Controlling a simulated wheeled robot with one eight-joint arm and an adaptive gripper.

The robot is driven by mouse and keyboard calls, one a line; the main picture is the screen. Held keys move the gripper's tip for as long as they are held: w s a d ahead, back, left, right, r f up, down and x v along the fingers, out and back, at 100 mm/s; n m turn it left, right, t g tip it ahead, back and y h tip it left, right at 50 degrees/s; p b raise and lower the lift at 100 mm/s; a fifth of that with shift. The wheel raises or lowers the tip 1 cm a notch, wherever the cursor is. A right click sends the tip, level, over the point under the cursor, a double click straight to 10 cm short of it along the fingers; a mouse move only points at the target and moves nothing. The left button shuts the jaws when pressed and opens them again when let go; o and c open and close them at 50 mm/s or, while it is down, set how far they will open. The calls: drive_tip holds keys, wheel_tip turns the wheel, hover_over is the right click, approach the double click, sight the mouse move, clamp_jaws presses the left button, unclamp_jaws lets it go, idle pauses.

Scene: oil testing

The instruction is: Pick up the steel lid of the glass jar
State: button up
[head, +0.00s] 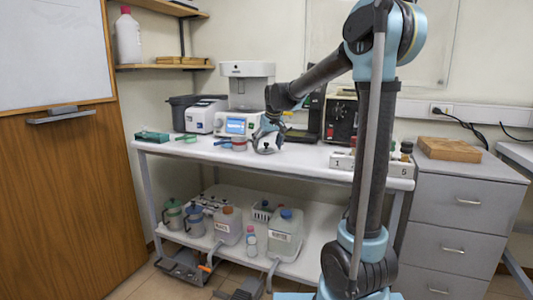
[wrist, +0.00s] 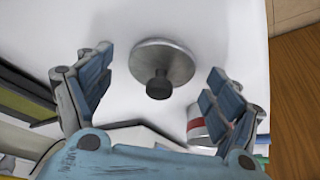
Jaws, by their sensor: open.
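The steel lid (wrist: 177,62) is a round grey disc with a dark knob (wrist: 159,86), seen in the wrist view over the white table top. My gripper (wrist: 160,62) is open, with one blue finger on each side of the lid and a gap to it on both sides. The fingers do not appear to touch it. In the head view my gripper (head: 266,138) hangs low over the table, at a small round shape with a dark knob. The jar's glass body cannot be made out in the wrist view.
A machine with a blue screen (head: 236,126) stands behind. A numbered rack (head: 343,160) is to the right. A wooden block (head: 448,149) lies on the grey drawer cabinet.

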drive_tip(key=shift+w+f, duration=0.1)
drive_tip(key=shift+f, duration=0.1)
drive_tip(key=c, duration=1.2)
drive_tip(key=shift+o, duration=0.2)
drive_tip(key=shift+r, duration=0.1)
